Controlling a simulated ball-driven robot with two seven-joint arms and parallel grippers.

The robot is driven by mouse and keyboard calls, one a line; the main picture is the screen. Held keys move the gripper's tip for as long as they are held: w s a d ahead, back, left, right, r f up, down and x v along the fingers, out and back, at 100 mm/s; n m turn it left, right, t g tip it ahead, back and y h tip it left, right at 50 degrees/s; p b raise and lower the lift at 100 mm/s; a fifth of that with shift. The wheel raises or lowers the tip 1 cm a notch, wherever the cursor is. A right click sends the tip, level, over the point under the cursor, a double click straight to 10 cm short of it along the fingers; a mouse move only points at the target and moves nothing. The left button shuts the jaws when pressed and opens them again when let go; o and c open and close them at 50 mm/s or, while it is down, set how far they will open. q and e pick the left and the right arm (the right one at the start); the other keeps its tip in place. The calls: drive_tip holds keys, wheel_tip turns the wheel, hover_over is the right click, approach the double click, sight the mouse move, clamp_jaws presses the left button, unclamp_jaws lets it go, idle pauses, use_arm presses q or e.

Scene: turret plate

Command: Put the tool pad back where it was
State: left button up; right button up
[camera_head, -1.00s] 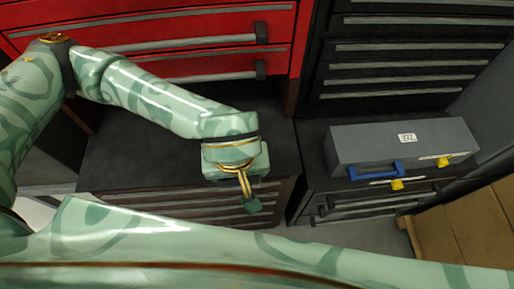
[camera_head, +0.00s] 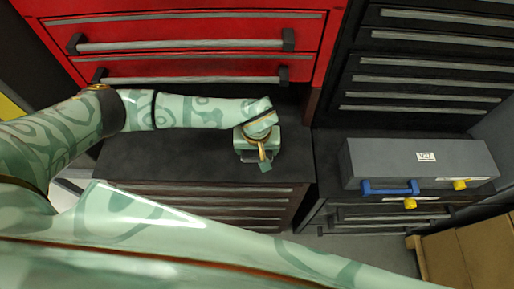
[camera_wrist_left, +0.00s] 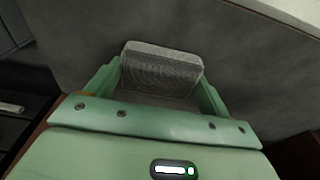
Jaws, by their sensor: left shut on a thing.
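The tool pad (camera_wrist_left: 160,70) is a grey block with rounded corners and a fine ribbed pattern on its face. In the left wrist view it sits between the two green fingers of my left gripper (camera_wrist_left: 160,85), which is shut on it. A dark grey surface lies behind the pad; I cannot tell whether they touch. In the head view my left gripper (camera_head: 264,163) is over the right part of the dark worktop (camera_head: 165,155), and the pad cannot be made out there. My right gripper is not in view.
Red drawers (camera_head: 190,32) with grey handles stand behind the worktop. To the right, a grey toolbox (camera_head: 375,160) with a blue handle and yellow latches sits on a lower cabinet. Black drawers (camera_head: 430,60) stand behind it. The worktop's left part is clear.

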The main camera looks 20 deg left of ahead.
sight(257, 156)
use_arm(q)
drive_tip(key=shift+f, duration=0.2)
drive_tip(key=shift+f, duration=0.2)
drive_tip(key=o, duration=1)
drive_tip(key=shift+c, duration=0.2)
drive_tip(key=shift+r, duration=0.25)
wheel_tip(257, 156, up, 12)
drive_tip(key=s, duration=0.1)
drive_tip(key=shift+s+d, duration=0.25)
drive_tip(key=shift+s, duration=0.1)
drive_tip(key=shift+f, duration=0.15)
